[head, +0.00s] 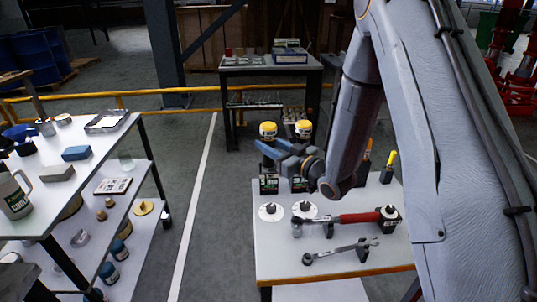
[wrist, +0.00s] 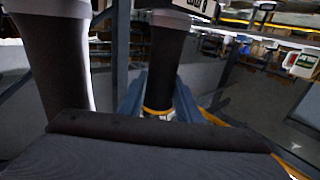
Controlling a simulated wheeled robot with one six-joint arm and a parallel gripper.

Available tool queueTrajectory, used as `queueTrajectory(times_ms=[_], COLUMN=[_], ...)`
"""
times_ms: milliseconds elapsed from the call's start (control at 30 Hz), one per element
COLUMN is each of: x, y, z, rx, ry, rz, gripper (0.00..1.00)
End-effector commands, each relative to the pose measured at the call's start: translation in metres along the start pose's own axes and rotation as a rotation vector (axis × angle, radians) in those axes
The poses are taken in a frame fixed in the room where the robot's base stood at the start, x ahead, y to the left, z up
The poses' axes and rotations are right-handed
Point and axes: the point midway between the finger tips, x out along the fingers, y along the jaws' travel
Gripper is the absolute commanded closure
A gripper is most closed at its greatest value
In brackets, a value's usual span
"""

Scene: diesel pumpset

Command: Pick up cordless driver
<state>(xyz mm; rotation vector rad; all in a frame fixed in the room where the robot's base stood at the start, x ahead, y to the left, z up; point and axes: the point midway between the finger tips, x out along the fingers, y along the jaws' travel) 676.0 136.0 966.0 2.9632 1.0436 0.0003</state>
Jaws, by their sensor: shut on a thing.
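Two cordless drivers, with yellow heads and black bodies, stand side by side at the back of the right-hand table in the head view: a left driver (head: 268,130) and a right driver (head: 302,128). My gripper (head: 270,150) reaches in from the right, its blue fingers across the left driver just under the yellow head. In the wrist view, the dark grip of the held driver (wrist: 168,60) lies between the blue fingers, with a yellow band near them. The other dark grip (wrist: 58,65) shows at left. I cannot tell whether the held driver is clear of the table.
A crowded shelf cart (head: 100,152) stands at left. The floor between is clear.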

Motion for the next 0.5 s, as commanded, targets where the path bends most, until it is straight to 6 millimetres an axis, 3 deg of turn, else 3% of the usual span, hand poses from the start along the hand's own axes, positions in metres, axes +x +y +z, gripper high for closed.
queueTrajectory(times_ms=[500], x=[0.0004], y=[0.0005], z=[-0.0109], rx=[-0.002], ry=[0.003], rz=[0.0], gripper=[1.0])
